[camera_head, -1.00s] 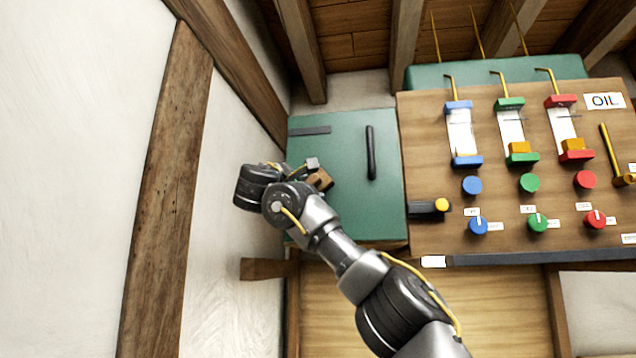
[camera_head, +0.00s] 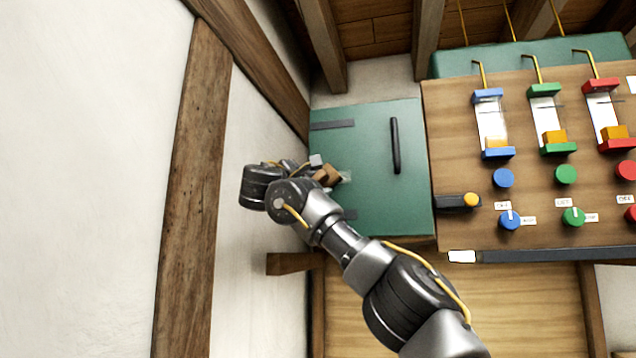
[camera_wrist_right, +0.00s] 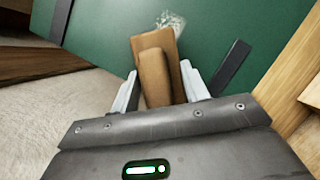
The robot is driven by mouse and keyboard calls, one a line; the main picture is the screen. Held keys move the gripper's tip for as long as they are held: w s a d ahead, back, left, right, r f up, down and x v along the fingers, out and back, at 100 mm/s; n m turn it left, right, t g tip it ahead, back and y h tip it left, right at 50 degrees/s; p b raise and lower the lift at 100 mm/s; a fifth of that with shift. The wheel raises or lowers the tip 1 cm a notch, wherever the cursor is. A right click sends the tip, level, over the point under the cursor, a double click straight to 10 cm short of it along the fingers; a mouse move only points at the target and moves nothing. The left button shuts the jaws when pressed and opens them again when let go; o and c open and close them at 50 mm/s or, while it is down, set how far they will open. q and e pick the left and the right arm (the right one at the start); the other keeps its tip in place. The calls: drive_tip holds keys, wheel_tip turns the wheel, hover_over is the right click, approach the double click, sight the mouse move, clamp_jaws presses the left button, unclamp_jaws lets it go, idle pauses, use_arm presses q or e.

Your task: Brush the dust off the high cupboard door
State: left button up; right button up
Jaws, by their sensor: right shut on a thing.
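The green cupboard door (camera_head: 368,135) is at the middle of the head view, with a black upright handle (camera_head: 395,146) on its right part. It also fills the upper part of the right wrist view (camera_wrist_right: 110,28). My right gripper (camera_head: 318,172) is at the door's left part. It is shut on a brown wooden brush (camera_wrist_right: 157,75), which also shows in the head view (camera_head: 328,177). A pale speckled dust patch (camera_wrist_right: 170,20) lies on the door by the brush's far end. I cannot tell whether the brush touches the door. My left gripper is out of view.
A wooden panel (camera_head: 455,150) with coloured gauges, knobs and an OIL-type layout stands right of the door. A white wall (camera_head: 235,140) and timber post are close on the left. Ceiling beams run above. A short wooden beam (camera_head: 290,263) juts below the door.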

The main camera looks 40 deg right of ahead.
sight(334, 177)
drive_tip(key=shift+s+r+p, duration=0.1)
drive_tip(key=shift+r+p, duration=0.25)
drive_tip(key=shift+r, duration=0.3)
drive_tip(key=shift+s+d+f+b, duration=0.2)
drive_tip(key=shift+s+d+b, duration=0.1)
drive_tip(key=shift+b, duration=0.3)
drive_tip(key=shift+s+d+b, duration=0.7)
drive_tip(key=shift+s+b, duration=0.05)
drive_tip(key=shift+s, duration=0.2)
drive_tip(key=shift+s+d+r, duration=0.15)
drive_tip(key=shift+s, duration=0.1)
drive_tip(key=shift+s+d+b, duration=0.35)
drive_tip(key=shift+s+b, duration=0.15)
drive_tip(key=shift+b, duration=0.25)
drive_tip(key=shift+s+d+b, duration=0.45)
drive_tip(key=shift+s, duration=0.25)
drive_tip(key=shift+s+d, duration=0.25)
drive_tip(key=shift+s, duration=0.05)
